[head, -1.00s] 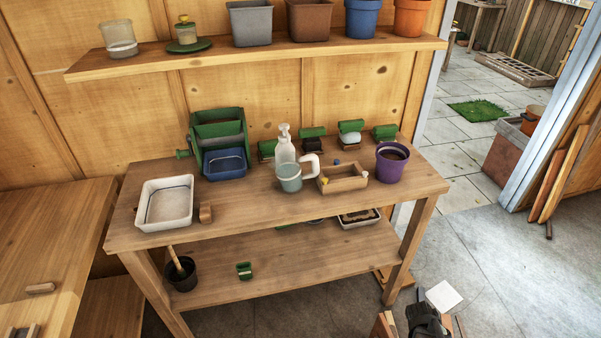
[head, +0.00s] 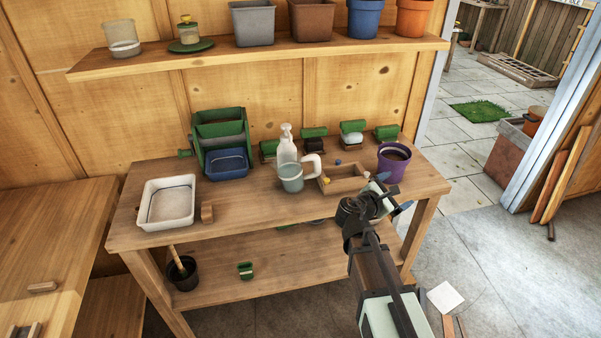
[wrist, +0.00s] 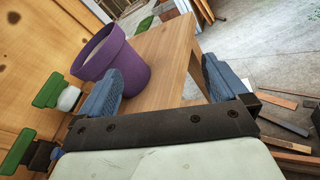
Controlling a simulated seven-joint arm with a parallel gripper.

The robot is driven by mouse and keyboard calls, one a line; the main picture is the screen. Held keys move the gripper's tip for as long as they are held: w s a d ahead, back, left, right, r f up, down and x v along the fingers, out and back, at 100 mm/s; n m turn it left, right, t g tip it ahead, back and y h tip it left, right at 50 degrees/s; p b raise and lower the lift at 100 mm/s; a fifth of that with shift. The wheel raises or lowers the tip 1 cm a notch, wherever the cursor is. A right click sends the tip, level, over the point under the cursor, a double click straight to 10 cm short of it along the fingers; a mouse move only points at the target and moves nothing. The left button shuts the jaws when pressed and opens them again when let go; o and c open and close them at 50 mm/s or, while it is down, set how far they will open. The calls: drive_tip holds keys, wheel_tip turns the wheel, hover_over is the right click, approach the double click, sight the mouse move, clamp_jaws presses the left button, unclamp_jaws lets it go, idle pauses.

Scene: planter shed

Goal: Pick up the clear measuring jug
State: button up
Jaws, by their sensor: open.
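A translucent blue-grey jug (head: 291,178) with a thick white handle on its right stands upright on the workbench, in front of a white pump bottle (head: 287,145). A clear cup-like vessel (head: 121,38) with pale contents stands on the wall shelf at the upper left; I cannot see a handle on it. My gripper (head: 394,193) is at the bench's front right, right of the jug and apart from it. In the wrist view my gripper (wrist: 162,70) is open and empty, its blue fingers spread over the bench's end. The jug is not in the wrist view.
A purple pot (head: 394,160) stands close to my gripper; it fills the wrist view's upper left (wrist: 125,68). A wooden box (head: 343,186) sits between jug and gripper. A white tray (head: 167,212) is at the left. Bare bench lies in front of the jug.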

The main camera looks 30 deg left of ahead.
drive_tip(key=s+a+r+n+t+y, duration=0.1)
drive_tip(key=s+a+r+n, duration=0.15)
drive_tip(key=a, duration=0.25)
drive_tip(key=n+y, duration=1.1)
drive_tip(key=n, duration=0.1)
approach(291, 172)
drive_tip(key=shift+t, duration=0.4)
drive_tip(key=f, duration=0.2)
drive_tip(key=a+f, duration=0.1)
drive_tip(key=f, duration=0.2)
drive_tip(key=shift+w+a, duration=0.15)
drive_tip(key=x, duration=1.3)
drive_tip(key=shift+w+a, duration=0.15)
drive_tip(key=shift+w, duration=0.15)
drive_tip(key=c, duration=1.3)
drive_tip(key=shift+r, duration=0.25)
